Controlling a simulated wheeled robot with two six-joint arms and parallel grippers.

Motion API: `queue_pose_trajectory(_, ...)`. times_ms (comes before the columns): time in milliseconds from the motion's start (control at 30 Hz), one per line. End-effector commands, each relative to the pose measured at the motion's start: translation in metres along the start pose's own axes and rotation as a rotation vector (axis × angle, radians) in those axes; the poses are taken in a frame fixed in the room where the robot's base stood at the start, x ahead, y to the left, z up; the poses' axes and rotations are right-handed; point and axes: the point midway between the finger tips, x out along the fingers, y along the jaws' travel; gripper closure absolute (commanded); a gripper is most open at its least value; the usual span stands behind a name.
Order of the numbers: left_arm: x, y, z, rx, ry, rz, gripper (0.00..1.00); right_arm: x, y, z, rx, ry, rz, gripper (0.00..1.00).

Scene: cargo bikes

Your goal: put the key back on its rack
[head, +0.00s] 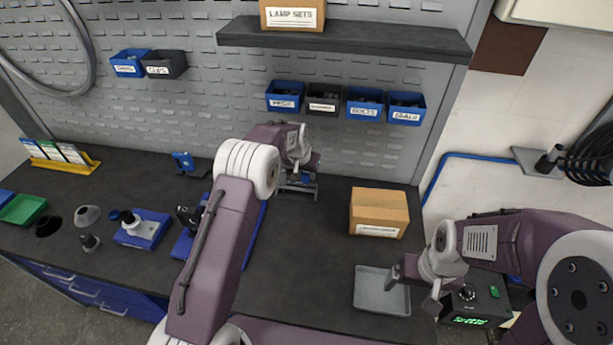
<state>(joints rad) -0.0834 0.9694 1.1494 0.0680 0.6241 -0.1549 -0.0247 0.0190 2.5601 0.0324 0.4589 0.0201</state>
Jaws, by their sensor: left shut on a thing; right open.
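My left gripper (297,188) is low over the bench, left of the cardboard box, pointing toward the back wall. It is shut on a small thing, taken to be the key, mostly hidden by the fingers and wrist. My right gripper (415,288) is open and empty over the right edge of the grey tray. I cannot pick out the key's rack with certainty; a grey metal shape shows around the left fingertips, too small to tell apart from the gripper.
A cardboard box (379,212) and a shallow grey tray (382,302) stand on the dark bench (300,262). A blue tray (187,244) is partly behind my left arm. Blue and black bins (285,103) hang on the back panel. A device with green display (480,307) sits at right.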

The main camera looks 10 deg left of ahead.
Motion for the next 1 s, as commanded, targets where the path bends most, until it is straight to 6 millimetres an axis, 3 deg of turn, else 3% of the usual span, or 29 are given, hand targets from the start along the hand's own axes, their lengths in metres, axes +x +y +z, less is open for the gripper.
queue_pose_trajectory(133, 0.017, 0.000, 0.008, 0.000, -0.002, 0.000, 1.00, -0.006, 0.000, -0.001, 0.000, 0.000, 0.000, 0.13)
queue_pose_trajectory(667, 0.028, 0.001, 0.012, 0.000, 0.000, 0.000, 1.00, 0.002, 0.000, 0.000, 0.000, 0.000, 0.000, 0.13)
queue_pose_trajectory(700, 0.027, 0.001, 0.012, 0.000, 0.000, 0.000, 0.65, 0.001, 0.000, 0.000, 0.000, 0.000, 0.000, 0.13)
queue_pose_trajectory(767, 0.027, 0.001, 0.012, 0.000, 0.000, 0.000, 0.49, 0.001, 0.000, 0.000, 0.000, 0.000, 0.000, 0.13)
queue_pose_trajectory(1000, 0.027, 0.001, 0.011, 0.000, 0.000, 0.000, 0.49, 0.000, 0.000, 0.000, 0.000, 0.000, 0.000, 0.13)
